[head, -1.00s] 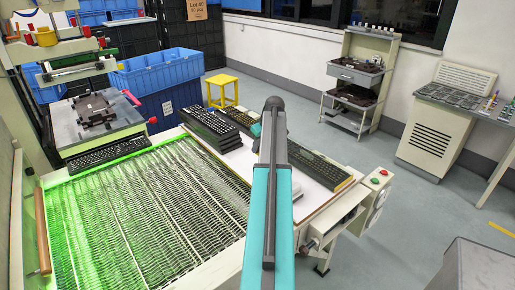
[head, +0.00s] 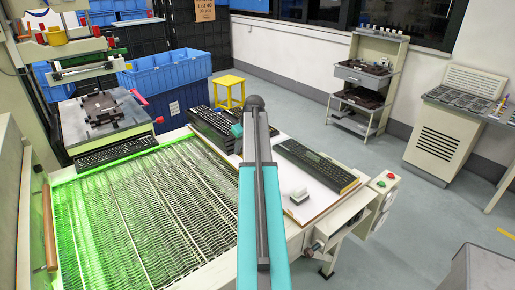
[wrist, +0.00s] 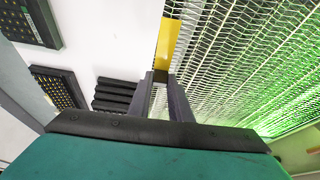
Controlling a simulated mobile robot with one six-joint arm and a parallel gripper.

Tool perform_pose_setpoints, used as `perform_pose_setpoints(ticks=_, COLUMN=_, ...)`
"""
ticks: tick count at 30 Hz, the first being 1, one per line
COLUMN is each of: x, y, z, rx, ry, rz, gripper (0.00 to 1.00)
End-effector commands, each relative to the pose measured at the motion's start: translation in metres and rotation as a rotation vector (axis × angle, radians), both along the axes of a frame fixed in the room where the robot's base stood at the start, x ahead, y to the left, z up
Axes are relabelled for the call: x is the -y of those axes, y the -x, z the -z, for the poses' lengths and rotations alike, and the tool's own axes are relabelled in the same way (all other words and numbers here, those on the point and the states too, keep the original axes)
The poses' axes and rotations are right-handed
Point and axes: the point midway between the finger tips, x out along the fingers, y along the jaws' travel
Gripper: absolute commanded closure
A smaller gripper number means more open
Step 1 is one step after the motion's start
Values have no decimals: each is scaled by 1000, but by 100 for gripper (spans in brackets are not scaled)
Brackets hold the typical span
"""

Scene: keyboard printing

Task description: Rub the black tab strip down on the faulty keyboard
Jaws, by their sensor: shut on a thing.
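A black keyboard (head: 315,165) lies on the right of the white table top (head: 275,178). I cannot tell whether it is the faulty one, and I cannot make out a black tab strip on it. In the wrist view my gripper (wrist: 161,78) is shut on a flat yellow piece (wrist: 167,45) that sticks out beyond the fingertips, beside the mesh belt. In the head view my arm hides the fingertips; only a teal part of the wrist shows beside it. The wrist view shows dark keyboards (wrist: 28,22) at the left, apart from my gripper.
Stacked keyboards (head: 212,125) stand at the table's back left. A small pale block (head: 298,196) sits near its front edge. The green-lit mesh conveyor (head: 150,210) fills the left. Another keyboard (head: 117,150) lies at its far end, before the printing press (head: 103,110).

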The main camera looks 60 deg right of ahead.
Motion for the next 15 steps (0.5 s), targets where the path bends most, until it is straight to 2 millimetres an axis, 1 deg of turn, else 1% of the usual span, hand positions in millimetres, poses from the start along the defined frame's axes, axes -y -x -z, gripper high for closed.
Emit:
perform_pose_setpoints(ticks=1, x=-20, y=-12, z=-3, rx=-1, ry=-1, rz=-12, gripper=100)
perform_pose_setpoints(ticks=8, x=-92, y=-55, z=-16, rx=-9, ry=-1, rz=-47, gripper=100)
perform_pose_setpoints(ticks=9, x=-105, y=-62, z=-18, rx=-10, ry=-2, rz=-53, gripper=100)
perform_pose_setpoints(ticks=14, x=-156, y=-86, z=-27, rx=-13, ry=-1, rz=-74, gripper=100)
perform_pose_setpoints(ticks=15, x=-170, y=-91, z=-29, rx=-14, ry=-1, rz=-81, gripper=100)
